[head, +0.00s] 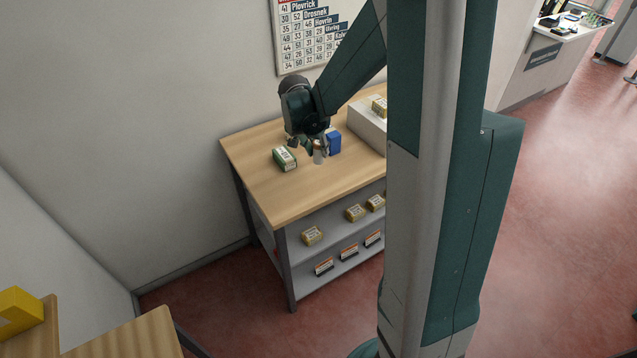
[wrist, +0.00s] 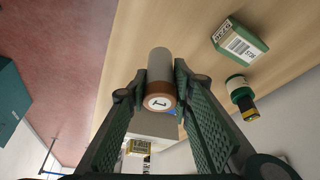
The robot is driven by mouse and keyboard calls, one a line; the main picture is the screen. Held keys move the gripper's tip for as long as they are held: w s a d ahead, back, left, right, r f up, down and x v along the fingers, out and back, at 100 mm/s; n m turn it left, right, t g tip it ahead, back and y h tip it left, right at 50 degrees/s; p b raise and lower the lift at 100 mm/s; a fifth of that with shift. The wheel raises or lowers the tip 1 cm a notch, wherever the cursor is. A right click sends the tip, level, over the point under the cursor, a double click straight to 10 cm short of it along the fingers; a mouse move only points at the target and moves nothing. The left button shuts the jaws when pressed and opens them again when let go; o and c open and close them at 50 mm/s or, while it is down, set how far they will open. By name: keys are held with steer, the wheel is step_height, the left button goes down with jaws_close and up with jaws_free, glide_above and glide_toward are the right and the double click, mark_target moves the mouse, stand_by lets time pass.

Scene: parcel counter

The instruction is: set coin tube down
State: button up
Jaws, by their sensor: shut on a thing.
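The coin tube (head: 319,155) is a small grey cylinder with a brown end. In the wrist view the tube (wrist: 160,68) shows a brown band and a pale end marked "1". My gripper (head: 311,146) is shut on it, with one ridged finger on each side in the wrist view (wrist: 158,85).
A green-and-white box (head: 285,159) lies left of the tube. A blue box (head: 334,143) stands close on its right. A green bottle (wrist: 241,97) shows in the wrist view. The counter's front left is clear.

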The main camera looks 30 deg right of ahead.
mark_target(319, 161)
steer(key=shift+f, duration=2.95)
steer(key=shift+f+b, duration=0.3)
steer(key=shift+f, duration=1.8)
steer(key=shift+f, duration=0.15)
steer(key=o, duration=0.9)
steer(key=shift+o, duration=0.2)
steer(key=shift+r, duration=0.25)
steer(key=v, duration=1.2)
steer(key=shift+p, duration=0.4)
